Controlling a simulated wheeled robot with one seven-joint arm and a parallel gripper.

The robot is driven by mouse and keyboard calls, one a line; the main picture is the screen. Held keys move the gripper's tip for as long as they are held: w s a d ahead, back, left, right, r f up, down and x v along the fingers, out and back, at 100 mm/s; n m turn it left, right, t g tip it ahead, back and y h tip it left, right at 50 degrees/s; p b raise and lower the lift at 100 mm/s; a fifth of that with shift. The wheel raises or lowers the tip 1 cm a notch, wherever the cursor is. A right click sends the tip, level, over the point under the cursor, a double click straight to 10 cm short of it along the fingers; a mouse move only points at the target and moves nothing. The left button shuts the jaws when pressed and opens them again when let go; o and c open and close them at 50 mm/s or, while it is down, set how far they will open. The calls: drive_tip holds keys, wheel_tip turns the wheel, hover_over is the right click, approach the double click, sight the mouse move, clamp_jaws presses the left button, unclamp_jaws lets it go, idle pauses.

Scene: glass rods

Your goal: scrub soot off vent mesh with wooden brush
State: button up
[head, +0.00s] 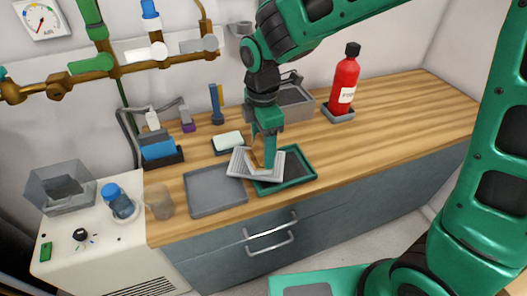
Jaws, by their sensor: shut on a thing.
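My gripper (266,163) points down over the worktop and is shut on a small tan thing, which looks like the wooden brush (257,159); the fingers hide most of it. A pale grey slatted panel (236,164), which looks like the vent mesh, lies directly below the fingers. It overlaps the left part of a green-rimmed dark tray (309,176). I cannot tell whether the brush touches the slats. Soot on the slats is too small to make out.
A flat grey tray (216,191) lies left of the panel. A sponge (228,141) on a dark holder, a blue block (159,150) and a sink (293,103) stand behind. A red bottle (345,80) is at back right. The right worktop is clear.

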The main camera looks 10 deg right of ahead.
drive_tip(key=shift+r, duration=2.25)
